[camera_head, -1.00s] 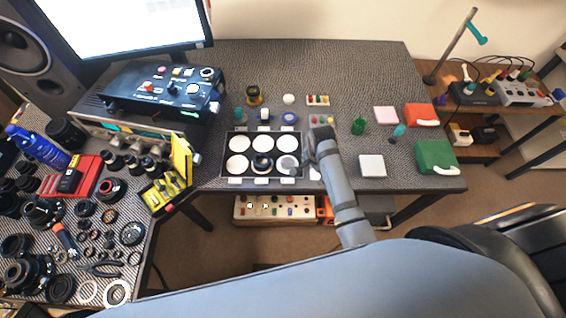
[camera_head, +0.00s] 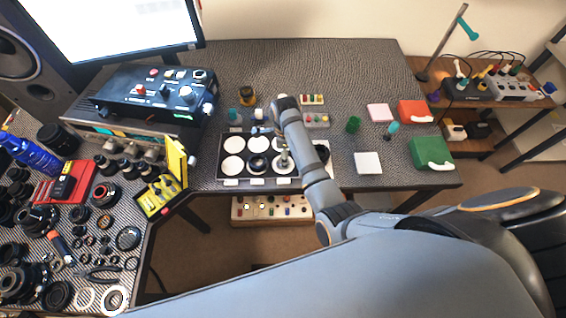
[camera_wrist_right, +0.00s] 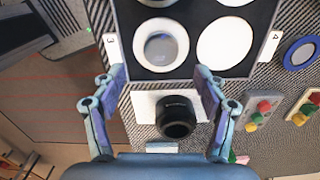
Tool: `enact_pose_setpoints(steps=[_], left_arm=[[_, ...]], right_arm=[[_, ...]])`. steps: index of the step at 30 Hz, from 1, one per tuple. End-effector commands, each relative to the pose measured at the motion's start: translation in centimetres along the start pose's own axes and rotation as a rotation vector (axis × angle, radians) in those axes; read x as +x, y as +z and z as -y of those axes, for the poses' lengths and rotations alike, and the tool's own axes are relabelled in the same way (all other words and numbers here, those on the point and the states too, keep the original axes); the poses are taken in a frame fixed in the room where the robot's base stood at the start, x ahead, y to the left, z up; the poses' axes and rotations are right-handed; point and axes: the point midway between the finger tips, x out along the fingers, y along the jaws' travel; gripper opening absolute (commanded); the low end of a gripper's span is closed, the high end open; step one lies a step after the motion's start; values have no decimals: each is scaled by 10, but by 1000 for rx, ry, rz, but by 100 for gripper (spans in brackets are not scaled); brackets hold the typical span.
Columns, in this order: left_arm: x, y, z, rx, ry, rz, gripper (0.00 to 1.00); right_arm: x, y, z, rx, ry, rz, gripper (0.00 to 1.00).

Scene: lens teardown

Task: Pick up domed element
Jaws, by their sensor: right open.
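A round grey glass-like element (camera_wrist_right: 161,48), probably the domed element, lies on a white circle of the black tray (camera_wrist_right: 250,68), by the label 3. In the head view that circle is partly covered by my right arm, and the tray (camera_head: 219,160) shows left of it. My right gripper (camera_wrist_right: 163,76) is open and empty, its fingertips near the tray's edge, just short of the element in the wrist view. My left gripper is not in view.
A black cylinder (camera_wrist_right: 176,117) stands on a white pad (camera_wrist_right: 143,103) beside the tray, below the fingertips in the wrist view. A blue ring (camera_wrist_right: 300,52) and small coloured parts (camera_wrist_right: 259,113) lie to the right. A black ring (camera_head: 257,163) sits on the tray's lower middle circle.

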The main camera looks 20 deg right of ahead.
Motion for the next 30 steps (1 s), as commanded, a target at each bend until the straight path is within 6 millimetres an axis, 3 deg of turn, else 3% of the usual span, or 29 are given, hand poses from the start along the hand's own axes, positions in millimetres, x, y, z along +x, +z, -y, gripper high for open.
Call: enact_pose_setpoints(steps=[9, 17, 30], left_arm=[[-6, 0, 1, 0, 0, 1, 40], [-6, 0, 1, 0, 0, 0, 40], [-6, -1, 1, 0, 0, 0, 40]], right_arm=[[46, 1, 1, -1, 2, -1, 73], [50, 1, 2, 0, 0, 1, 73], [50, 1, 1, 0, 1, 0, 14]])
